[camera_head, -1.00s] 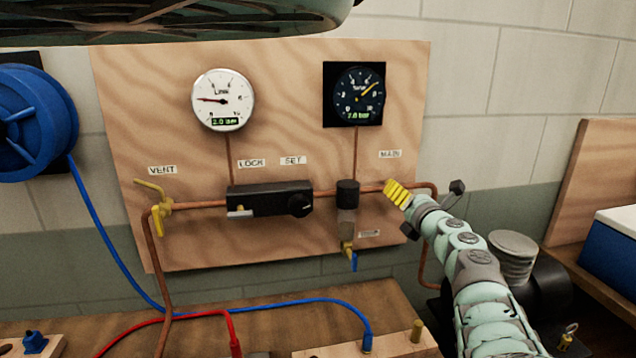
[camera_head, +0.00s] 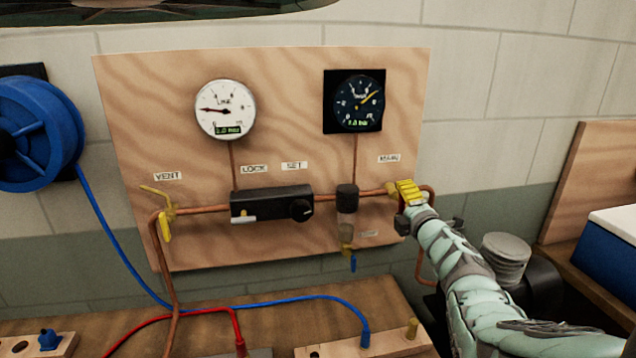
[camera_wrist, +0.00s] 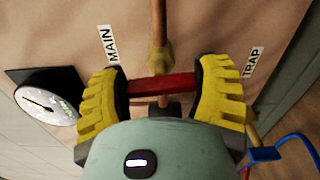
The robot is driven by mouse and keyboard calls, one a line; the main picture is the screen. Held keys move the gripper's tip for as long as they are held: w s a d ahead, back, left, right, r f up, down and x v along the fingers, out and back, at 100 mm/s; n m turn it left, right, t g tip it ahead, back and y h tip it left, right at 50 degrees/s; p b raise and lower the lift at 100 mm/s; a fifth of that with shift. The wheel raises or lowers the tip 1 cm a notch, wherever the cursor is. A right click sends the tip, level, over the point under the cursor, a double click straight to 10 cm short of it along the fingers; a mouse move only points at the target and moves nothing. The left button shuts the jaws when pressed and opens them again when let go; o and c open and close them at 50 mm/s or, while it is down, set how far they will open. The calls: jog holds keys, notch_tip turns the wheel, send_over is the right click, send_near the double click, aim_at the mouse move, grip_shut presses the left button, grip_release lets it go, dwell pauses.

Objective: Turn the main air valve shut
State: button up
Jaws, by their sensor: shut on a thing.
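The main air valve shows in the wrist view as a brass body (camera_wrist: 160,58) on a copper pipe, with a red handle (camera_wrist: 162,87) beside the MAIN label (camera_wrist: 108,45). My gripper (camera_wrist: 160,90) is shut on the red handle, one yellow ribbed finger at each end. There the handle lies across the line of the pipe. In the head view my gripper (camera_head: 408,193) is at the board's right edge, below the MAIN label (camera_head: 388,158). The brass body (camera_head: 391,188) shows just left of the fingers; the handle is hidden by them.
A white gauge (camera_head: 225,109) and a dark gauge (camera_head: 358,101) hang above the pipe. The black lock unit (camera_head: 270,203) and a filter (camera_head: 347,198) sit left of my gripper. A yellow-handled vent valve (camera_head: 165,212) is at the far left. A blue hose (camera_head: 110,240) hangs from a reel.

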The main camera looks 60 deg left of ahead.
aim_at(404, 204)
jog(key=shift+r+m, duration=0.15)
jog(key=shift+m, duration=0.45)
jog(key=o, duration=1.2)
jog(key=shift+f, duration=0.2)
jog(key=shift+d, duration=0.15)
jog(key=v, duration=0.2)
jog(key=shift+s+d, duration=0.3)
jog(key=v, duration=0.9)
jog(key=shift+w+d, duration=0.1)
jog(key=shift+w, duration=0.05)
